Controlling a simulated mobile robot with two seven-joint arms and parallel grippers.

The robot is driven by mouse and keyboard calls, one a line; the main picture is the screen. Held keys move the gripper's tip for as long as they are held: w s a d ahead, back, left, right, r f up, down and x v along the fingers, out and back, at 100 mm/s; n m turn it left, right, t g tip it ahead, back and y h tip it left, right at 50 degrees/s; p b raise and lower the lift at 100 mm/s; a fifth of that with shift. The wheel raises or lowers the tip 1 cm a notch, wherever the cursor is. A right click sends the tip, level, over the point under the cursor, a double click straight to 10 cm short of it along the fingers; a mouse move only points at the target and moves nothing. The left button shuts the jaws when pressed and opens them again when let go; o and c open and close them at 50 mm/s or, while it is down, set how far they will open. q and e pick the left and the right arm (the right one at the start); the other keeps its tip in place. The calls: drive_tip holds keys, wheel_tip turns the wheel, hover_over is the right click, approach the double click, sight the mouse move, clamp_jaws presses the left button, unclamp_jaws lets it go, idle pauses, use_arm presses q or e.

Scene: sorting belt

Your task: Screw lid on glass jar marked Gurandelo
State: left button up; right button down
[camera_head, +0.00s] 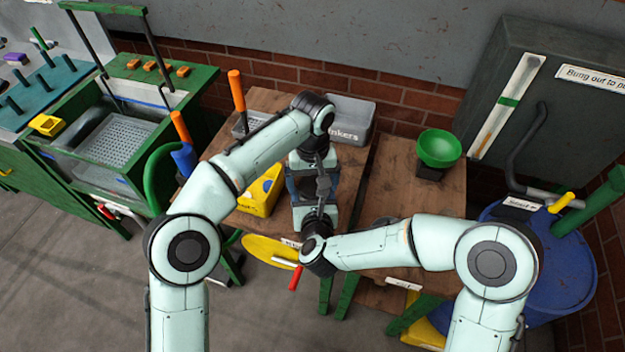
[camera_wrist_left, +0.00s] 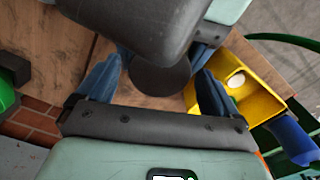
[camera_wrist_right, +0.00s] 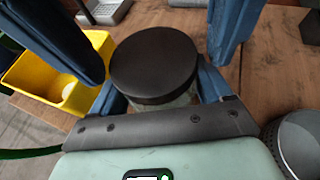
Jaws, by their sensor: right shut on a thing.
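A dark round lid (camera_wrist_right: 155,62) sits on top of a glass jar (camera_wrist_right: 178,100) in the right wrist view; only a little of the glass shows below it. My right gripper (camera_wrist_right: 165,95) is shut on the jar. My left gripper (camera_wrist_left: 158,90) is open, its blue fingers on either side of the lid with a gap at each side. The lid also shows in the left wrist view (camera_wrist_left: 160,78), partly covered by a dark grey body. In the head view my arms hide the jar and lid. No label is readable on the jar.
A yellow bin (camera_head: 258,205) with a white round item stands left of my grippers on the wooden table (camera_head: 400,195). A grey bin (camera_head: 350,117) stands behind, and a green bowl (camera_head: 438,148) is at right. A round grey thing (camera_wrist_right: 303,145) is close to my right gripper.

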use_arm(q)
drive_tip(key=shift+r, duration=0.1)
drive_tip(key=shift+r, duration=2.15)
drive_tip(key=shift+o, duration=0.6)
use_arm(e)
unclamp_jaws()
use_arm(q)
drive_tip(key=shift+s+f+b, duration=0.15)
drive_tip(key=shift+f+b, duration=0.65)
drive_tip(key=shift+f, duration=0.15)
use_arm(e)
drive_tip(key=v, duration=1.3)
drive_tip(key=shift+s, duration=0.25)
drive_tip(key=shift+r, duration=0.1)
